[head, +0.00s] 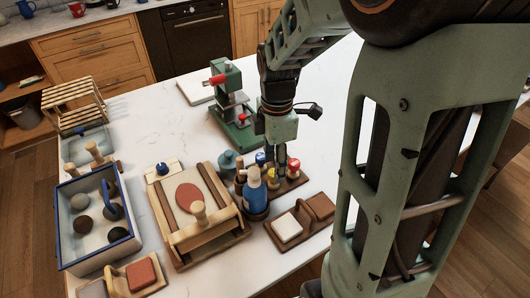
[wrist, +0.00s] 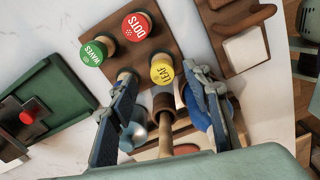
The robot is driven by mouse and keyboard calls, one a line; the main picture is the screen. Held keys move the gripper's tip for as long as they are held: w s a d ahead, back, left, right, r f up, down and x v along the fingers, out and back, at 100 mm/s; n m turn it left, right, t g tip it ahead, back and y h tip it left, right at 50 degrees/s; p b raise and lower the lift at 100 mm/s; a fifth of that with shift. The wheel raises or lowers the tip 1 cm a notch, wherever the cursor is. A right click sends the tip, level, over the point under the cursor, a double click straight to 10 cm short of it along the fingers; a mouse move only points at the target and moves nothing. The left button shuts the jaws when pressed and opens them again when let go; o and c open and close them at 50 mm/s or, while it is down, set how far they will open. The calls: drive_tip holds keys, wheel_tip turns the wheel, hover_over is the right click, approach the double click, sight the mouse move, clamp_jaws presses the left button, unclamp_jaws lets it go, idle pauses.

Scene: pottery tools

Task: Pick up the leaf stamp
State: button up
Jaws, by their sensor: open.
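The leaf stamp has a yellow round top marked LEAF (wrist: 162,70) and stands on a brown wooden rack (wrist: 183,14). In the head view a small yellow top (head: 272,172) shows low beside my gripper (head: 281,168). In the wrist view my gripper (wrist: 160,74) is open and empty, with one finger on each side of the leaf stamp's top. I cannot tell how far the fingertips are above it.
A blue bottle (head: 254,196) and brown pot stand close in front of the rack. A green press (head: 233,115) is behind. A wooden board with a red oval (head: 189,197) and a blue-edged tray (head: 75,230) lie left. A block with a white pad (head: 287,228) is in front.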

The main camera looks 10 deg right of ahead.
drive_tip(key=shift+s+f, duration=0.15)
drive_tip(key=shift+f, duration=2.55)
drive_tip(key=c, duration=1.2)
